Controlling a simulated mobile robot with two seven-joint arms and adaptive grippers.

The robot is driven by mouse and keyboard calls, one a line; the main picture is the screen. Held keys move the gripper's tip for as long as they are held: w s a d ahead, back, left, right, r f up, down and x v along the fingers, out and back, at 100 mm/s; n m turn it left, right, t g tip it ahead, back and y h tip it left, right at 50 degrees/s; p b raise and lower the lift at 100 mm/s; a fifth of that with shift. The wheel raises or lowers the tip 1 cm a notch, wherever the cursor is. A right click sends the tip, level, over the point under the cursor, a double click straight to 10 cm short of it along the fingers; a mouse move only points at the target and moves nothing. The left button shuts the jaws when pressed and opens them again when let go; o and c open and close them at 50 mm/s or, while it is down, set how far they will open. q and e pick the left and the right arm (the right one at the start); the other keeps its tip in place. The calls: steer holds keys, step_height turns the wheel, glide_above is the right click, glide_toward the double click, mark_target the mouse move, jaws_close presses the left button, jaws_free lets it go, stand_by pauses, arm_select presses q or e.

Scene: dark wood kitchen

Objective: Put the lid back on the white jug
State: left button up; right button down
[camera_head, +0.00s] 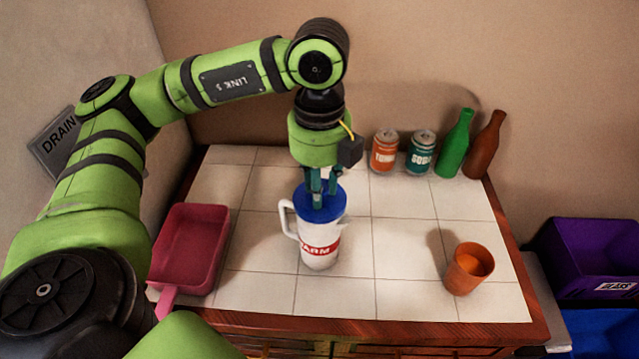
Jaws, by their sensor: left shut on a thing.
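The white jug (321,256) stands upright on the tiled counter, with a red label and its handle to the left. The blue lid (322,207) is at the jug's mouth and covers its top in this view. I cannot tell whether it is fully seated. My left gripper (322,197) points straight down from above and is shut on the lid; its fingertips partly hide the lid's middle. My right gripper is not in view.
A pink pan (190,248) lies left of the jug. An orange cup (469,268) stands at the right. An orange can (384,152), a teal can (421,153), a green bottle (455,145) and a brown bottle (484,146) line the back. A purple bin (590,250) is beyond the counter's right edge.

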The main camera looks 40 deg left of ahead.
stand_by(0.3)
arm_select(q)
steer(key=o, duration=1)
steer(key=o, duration=0.5)
steer(key=shift+r, duration=0.1)
steer(key=shift+r+p, duration=2.35)
steer(key=shift+r, duration=1.1)
